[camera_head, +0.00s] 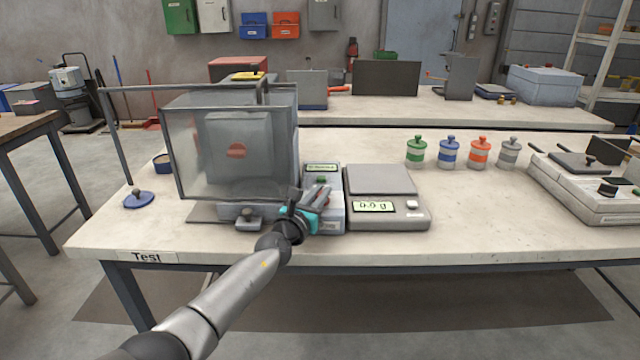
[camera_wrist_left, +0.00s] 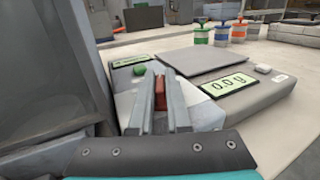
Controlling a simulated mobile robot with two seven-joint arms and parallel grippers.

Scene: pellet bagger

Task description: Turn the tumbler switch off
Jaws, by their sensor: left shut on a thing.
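The tumbler is a machine with a clear housing (camera_head: 225,150) on the left of the table. Its grey control box (camera_head: 334,212) has a lit green display (camera_head: 321,168), too small to read, and a green button (camera_wrist_left: 139,69). In the left wrist view a small red switch (camera_wrist_left: 160,92) stands on this box between my fingers. My left gripper (camera_wrist_left: 160,88) is shut on the red switch. In the head view the left gripper (camera_head: 317,194) covers the front of the box and hides the switch. My right gripper is not in view.
A scale (camera_head: 380,185) reading 0.0 g stands close to the right of the control box. Several lidded jars (camera_head: 449,153) stand behind it to the right. A blue lid (camera_head: 139,199) lies at the left.

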